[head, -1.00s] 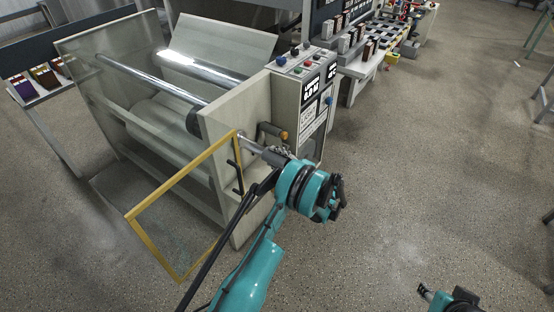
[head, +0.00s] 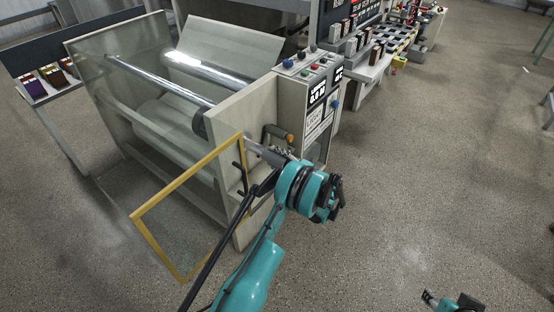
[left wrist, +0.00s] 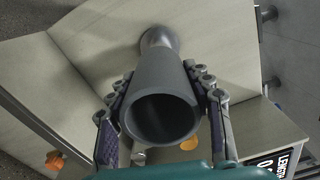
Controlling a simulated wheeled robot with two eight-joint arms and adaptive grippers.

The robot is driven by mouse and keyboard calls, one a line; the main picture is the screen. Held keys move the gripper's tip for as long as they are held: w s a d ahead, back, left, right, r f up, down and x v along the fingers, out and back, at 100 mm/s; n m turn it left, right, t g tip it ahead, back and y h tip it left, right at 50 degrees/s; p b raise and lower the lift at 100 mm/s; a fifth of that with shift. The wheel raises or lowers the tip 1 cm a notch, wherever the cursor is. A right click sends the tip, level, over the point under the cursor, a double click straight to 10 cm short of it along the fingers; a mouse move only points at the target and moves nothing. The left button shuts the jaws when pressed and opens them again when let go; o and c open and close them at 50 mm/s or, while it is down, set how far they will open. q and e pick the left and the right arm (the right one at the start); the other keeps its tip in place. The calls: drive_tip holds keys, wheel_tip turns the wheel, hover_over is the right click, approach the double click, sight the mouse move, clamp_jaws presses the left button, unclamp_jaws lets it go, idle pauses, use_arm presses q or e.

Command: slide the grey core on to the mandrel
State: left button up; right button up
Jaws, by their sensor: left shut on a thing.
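The grey core (left wrist: 160,95) is a hollow tube. My left gripper (head: 273,157) is shut around it from both sides, and its fingers also show in the left wrist view (left wrist: 160,88). The core (head: 267,154) points at the machine's side panel. The mandrel (left wrist: 158,38), a shiny metal stub, shows at the core's far end, in line with it. In the head view a short bit of the mandrel (head: 250,144) shows between panel and core. How far the core overlaps it is hidden. My right gripper (head: 430,298) is at the lower right, only partly in view.
The coating machine's side panel (head: 231,125) stands close beyond the core. A yellow-framed clear guard (head: 165,250) stands open left of my left arm. A crank with an orange knob (head: 290,138) and the control cabinet (head: 316,105) are close by. The floor at right is clear.

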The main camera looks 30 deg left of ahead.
sight(255, 147)
use_arm(q)
drive_tip(key=shift+w+a, duration=0.2)
drive_tip(key=shift+a, duration=2.35)
drive_tip(key=shift+w+a, duration=0.2)
drive_tip(key=shift+a, duration=2.35)
drive_tip(key=o, duration=1.2)
drive_tip(key=shift+d, duration=0.1)
drive_tip(key=d, duration=0.8)
drive_tip(key=s+d, duration=0.1)
drive_tip(key=d, duration=0.2)
drive_tip(key=shift+d, duration=0.4)
